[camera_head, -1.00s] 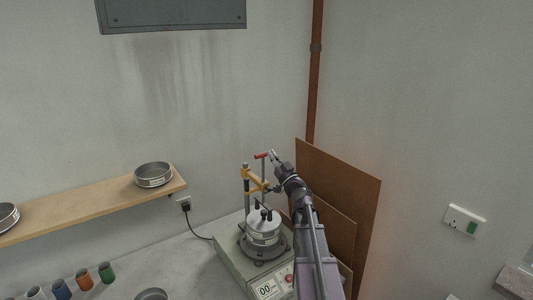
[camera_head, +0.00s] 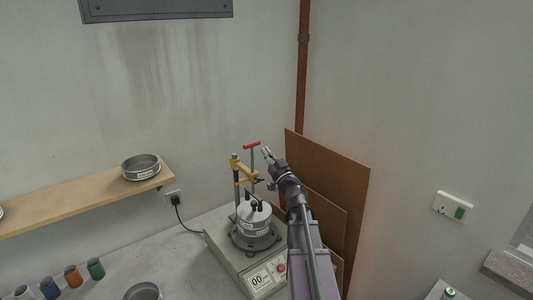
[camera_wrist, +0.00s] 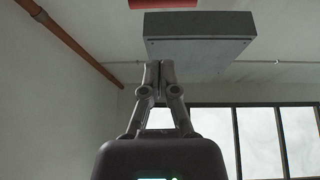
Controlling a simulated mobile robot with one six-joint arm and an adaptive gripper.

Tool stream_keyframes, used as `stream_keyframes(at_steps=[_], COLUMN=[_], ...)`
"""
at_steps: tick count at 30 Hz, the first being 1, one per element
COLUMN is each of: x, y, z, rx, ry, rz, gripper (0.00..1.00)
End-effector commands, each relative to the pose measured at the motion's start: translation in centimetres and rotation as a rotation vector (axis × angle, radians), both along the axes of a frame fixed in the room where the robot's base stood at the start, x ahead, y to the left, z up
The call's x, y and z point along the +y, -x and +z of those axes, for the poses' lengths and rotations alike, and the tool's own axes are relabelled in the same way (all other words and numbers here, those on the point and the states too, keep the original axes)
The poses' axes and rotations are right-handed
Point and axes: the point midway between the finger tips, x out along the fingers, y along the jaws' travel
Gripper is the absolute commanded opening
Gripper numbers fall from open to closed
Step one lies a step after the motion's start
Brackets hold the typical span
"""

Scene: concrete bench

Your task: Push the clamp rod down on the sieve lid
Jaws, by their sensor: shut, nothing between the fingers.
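The clamp rod is a thin upright rod with a red crossbar handle (camera_head: 251,144). It passes through a yellow bracket (camera_head: 245,168) on a grey post beside the sieve stack (camera_head: 256,225). The silvery sieve lid (camera_head: 250,210) tops the stack; black clamp parts stand over it, and whether the rod touches it is too small to tell. My gripper (camera_head: 267,153) is shut and empty, just right of the handle and slightly lower, apart from it. In the wrist view its fingertips (camera_wrist: 158,65) meet, and the red handle (camera_wrist: 162,3) shows at the top edge.
The stack stands on a shaker base (camera_head: 262,277) with a display and red button. Brown boards (camera_head: 330,175) lean against the wall close behind my arm. A shelf with a sieve (camera_head: 141,168) is at left; several coloured jars (camera_head: 73,276) stand at lower left.

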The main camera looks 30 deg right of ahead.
Motion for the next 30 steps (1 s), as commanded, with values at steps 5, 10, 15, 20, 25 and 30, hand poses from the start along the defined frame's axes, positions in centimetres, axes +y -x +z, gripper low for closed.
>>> stream_keyframes(at_steps=[5, 10, 15, 20, 25, 30], x=[0.5, 1.1, 2.3, 4.1, 6.8, 10.3], y=[-0.8, -1.8, -2.4, -2.4, -1.6, -0.1], z=[-0.9, -2.7, -5.5, -8.8, -12.6, -16.4], rx=[0.051, 0.152, 0.301, 0.471, 0.676, 0.902], ry=[-0.034, -0.084, -0.132, -0.164, -0.187, -0.187], rz=[-0.086, -0.205, -0.318, -0.397, -0.447, -0.458], gripper=[0.00, 0.00, 0.00, 0.00, 0.00, 0.00])
